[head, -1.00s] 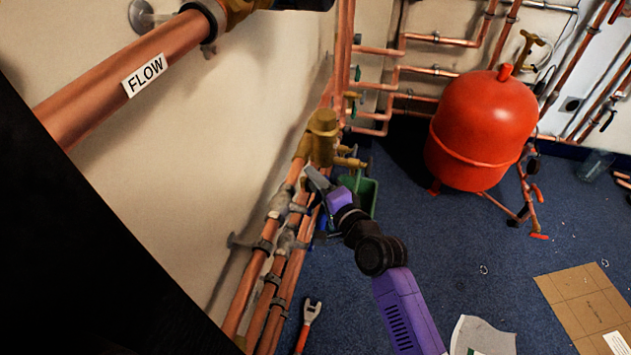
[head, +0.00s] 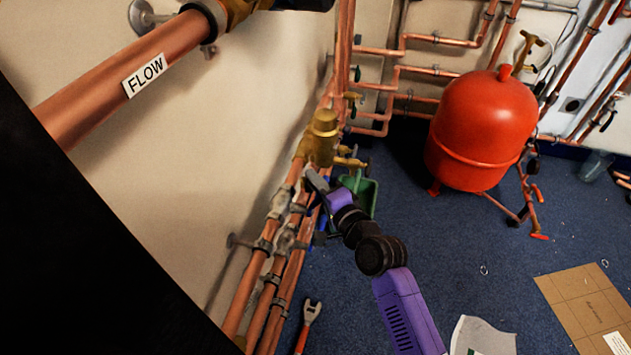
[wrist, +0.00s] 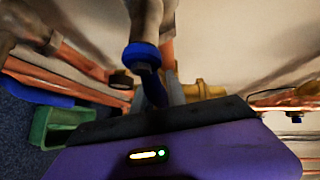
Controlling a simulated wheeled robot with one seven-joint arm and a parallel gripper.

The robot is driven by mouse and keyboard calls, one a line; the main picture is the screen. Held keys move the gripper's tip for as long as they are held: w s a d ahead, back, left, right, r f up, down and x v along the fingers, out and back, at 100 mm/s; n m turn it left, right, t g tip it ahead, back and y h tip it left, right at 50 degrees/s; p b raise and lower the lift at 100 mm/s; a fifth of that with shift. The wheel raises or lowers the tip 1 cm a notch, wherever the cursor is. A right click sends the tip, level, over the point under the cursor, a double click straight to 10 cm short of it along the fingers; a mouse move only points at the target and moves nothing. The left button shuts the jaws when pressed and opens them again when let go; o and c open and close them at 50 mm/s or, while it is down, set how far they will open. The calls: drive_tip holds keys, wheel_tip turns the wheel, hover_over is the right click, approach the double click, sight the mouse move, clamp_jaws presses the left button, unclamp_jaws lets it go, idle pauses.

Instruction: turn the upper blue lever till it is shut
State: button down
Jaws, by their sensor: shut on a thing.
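The upper blue lever (wrist: 153,88) shows in the wrist view, running down from a blue collar on a grey valve body into my gripper. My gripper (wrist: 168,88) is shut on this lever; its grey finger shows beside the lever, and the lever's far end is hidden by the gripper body. In the head view my gripper (head: 316,181) is at the copper pipes along the left wall, just below a brass fitting (head: 323,138). A lower blue lever (head: 322,222) shows beneath it, and a blue part (wrist: 38,90) also shows at the left of the wrist view.
A green tub (head: 367,190) stands on the floor close behind my gripper. Parallel copper pipes (head: 262,287) run along the wall beside it. A red tank (head: 482,130) stands further back. A red-handled wrench (head: 306,325) lies near the pipes.

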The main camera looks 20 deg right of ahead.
drive_tip(key=shift+g+p, duration=0.3)
drive_tip(key=shift+p, duration=0.8)
drive_tip(key=s+a+f+m+g+y+p, duration=0.5)
drive_tip(key=s+f+m+g+p, duration=0.3)
drive_tip(key=p, duration=1)
drive_tip(key=shift+a+f+g+y+p, duration=0.3)
drive_tip(key=shift+g+y, duration=0.4)
drive_tip(key=shift+g, duration=1.5)
drive_tip(key=shift+s+a, duration=0.1)
drive_tip(key=shift+a, duration=0.05)
drive_tip(key=c, duration=1.4)
unclamp_jaws()
drive_tip(key=shift+o, duration=0.3)
